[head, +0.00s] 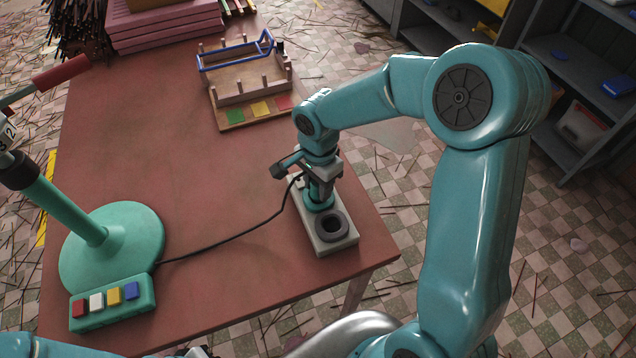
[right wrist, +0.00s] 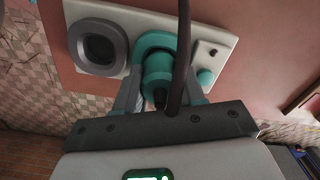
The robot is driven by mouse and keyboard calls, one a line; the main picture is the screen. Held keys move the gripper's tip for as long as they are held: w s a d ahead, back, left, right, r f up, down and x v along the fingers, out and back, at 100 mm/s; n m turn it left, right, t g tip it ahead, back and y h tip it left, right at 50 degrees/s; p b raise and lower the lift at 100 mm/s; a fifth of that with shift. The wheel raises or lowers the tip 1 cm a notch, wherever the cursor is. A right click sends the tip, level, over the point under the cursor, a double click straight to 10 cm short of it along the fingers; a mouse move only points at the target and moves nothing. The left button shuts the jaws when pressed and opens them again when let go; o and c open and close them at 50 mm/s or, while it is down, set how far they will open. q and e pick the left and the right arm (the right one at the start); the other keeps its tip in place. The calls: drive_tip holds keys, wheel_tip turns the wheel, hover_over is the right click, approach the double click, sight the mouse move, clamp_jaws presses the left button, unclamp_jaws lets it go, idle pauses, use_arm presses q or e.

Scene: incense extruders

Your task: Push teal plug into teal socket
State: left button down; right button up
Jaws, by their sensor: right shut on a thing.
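The teal plug (right wrist: 157,78) is held between the fingers of my right gripper (right wrist: 158,95). Its black cable (head: 225,237) runs left across the table. The teal socket (right wrist: 152,42) is a ring on a pale socket block (head: 333,245), and the plug's front end is at its opening. I cannot tell how deep the plug sits. In the head view my right gripper (head: 320,190) points down over the block and largely hides the plug; the teal socket (head: 318,206) shows just below it. My left gripper does not show clearly.
A grey socket (head: 333,224) is beside the teal one on the same block. The reddish table (head: 200,180) also bears a teal round-based stand (head: 130,250), a button box (head: 112,302) and a wooden rack (head: 250,90). The table's middle is clear except for the cable.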

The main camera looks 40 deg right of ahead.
drive_tip(key=shift+f+b, duration=0.4)
drive_tip(key=shift+f, duration=0.05)
drive_tip(key=o, duration=1.1)
drive_tip(key=shift+r, duration=0.15)
wheel_tip(320, 180, up, 16)
drive_tip(key=shift+r, duration=0.1)
drive_tip(key=shift+s, duration=0.1)
